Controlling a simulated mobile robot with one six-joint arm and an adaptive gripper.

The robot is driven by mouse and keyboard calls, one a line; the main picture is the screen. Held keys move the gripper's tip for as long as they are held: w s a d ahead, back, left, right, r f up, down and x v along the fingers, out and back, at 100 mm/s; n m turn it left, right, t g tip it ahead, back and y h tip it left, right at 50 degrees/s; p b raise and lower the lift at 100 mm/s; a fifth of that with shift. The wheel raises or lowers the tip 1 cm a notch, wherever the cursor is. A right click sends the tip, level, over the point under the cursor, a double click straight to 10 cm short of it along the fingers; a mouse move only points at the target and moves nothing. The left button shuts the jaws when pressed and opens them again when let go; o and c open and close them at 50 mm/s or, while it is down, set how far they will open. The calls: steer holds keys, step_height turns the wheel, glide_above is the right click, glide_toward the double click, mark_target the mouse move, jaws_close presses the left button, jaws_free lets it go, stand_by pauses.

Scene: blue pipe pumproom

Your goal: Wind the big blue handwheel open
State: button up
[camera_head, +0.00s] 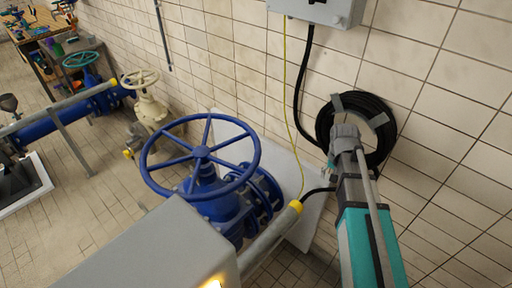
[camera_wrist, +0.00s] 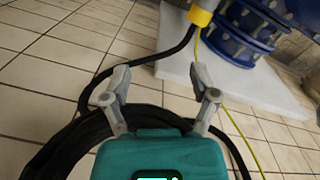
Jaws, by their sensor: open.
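The big blue handwheel (camera_head: 201,153) sits on top of a blue valve (camera_head: 218,208) in the middle of the head view. It is a spoked ring, tilted in the picture. My gripper (camera_head: 328,178) is to the right of the wheel, close to the wall, and apart from it. In the wrist view my gripper (camera_wrist: 163,88) has its two grey fingers spread with nothing between them. The wheel itself is not in the wrist view; only blue flanges (camera_wrist: 250,25) of the pipework show at the upper right.
A black cable coil (camera_head: 384,112) hangs on the tiled wall behind my arm. A grey box (camera_head: 318,8) with a black cable and a yellow cord is above. A yellow-ended pipe (camera_head: 295,207) lies between gripper and valve. A cream handwheel (camera_head: 139,78) and teal handwheel (camera_head: 80,59) stand farther left.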

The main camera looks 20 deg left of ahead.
steer(key=w+a+r+p, duration=0.2)
steer(key=w+a+r, duration=0.1)
steer(key=a, duration=0.4)
steer(key=w+a+r+p, duration=0.2)
steer(key=a, duration=0.6)
step_height(320, 180, up, 4)
steer(key=p, duration=0.4)
glide_above(257, 152)
steer(key=a, duration=0.1)
steer(key=shift+r+h, duration=0.15)
steer(key=shift+h, duration=0.15)
steer(key=f+b, duration=0.9)
steer(key=d+f+b, duration=0.1)
steer(key=f+b, duration=0.3)
steer(key=shift+f+b, duration=0.3)
steer(key=shift+f, duration=0.1)
